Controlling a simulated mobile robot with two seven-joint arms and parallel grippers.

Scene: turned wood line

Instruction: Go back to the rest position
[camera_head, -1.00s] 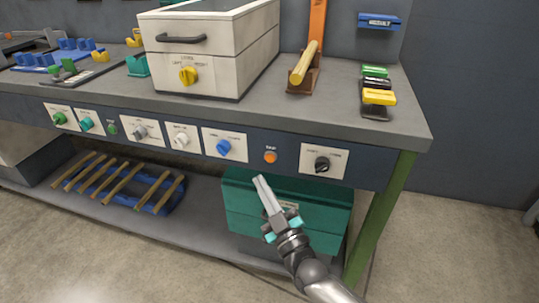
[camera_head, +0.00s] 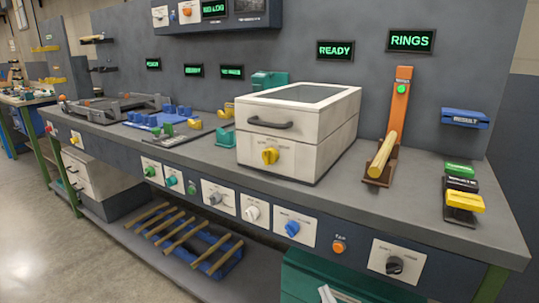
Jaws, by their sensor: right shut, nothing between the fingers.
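My right gripper (camera_head: 326,294) shows only as pale fingertips at the bottom edge, in front of the teal box under the bench. The fingers are together with nothing between them. The rest of the gripper and its arm are below the picture. My left gripper is out of view.
The grey workbench (camera_head: 420,222) carries a white box with a handle (camera_head: 300,130), an orange stand with a wooden rod (camera_head: 384,155) and coloured blocks (camera_head: 461,180). Knobs and an orange button (camera_head: 338,247) line its front. A teal box (camera_head: 300,270) and a blue rack (camera_head: 225,258) sit below.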

